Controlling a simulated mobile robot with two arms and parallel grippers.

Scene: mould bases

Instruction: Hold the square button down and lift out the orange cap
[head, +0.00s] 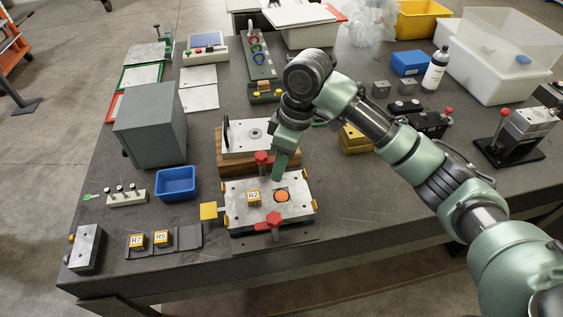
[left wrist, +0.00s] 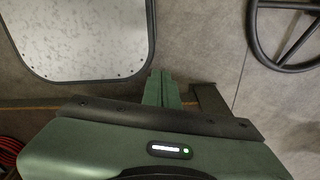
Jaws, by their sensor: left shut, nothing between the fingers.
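The orange cap (head: 282,196) sits in a round dark recess in the light metal plate of the mould base (head: 238,214). A flat yellow square (head: 208,211) is at the plate's left edge; I cannot tell which of these is the square button. My right gripper (head: 277,180) points down just behind the cap, apparently above the plate; its finger gap is not clear. My left gripper (left wrist: 160,88) is shut and empty in the left wrist view, and is outside the head view.
A second mould base (head: 235,138) is behind. A blue bin (head: 176,183), grey box (head: 150,125) and blocks R7 (head: 137,241) and R5 (head: 162,238) are left. Table right of the plate is clear.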

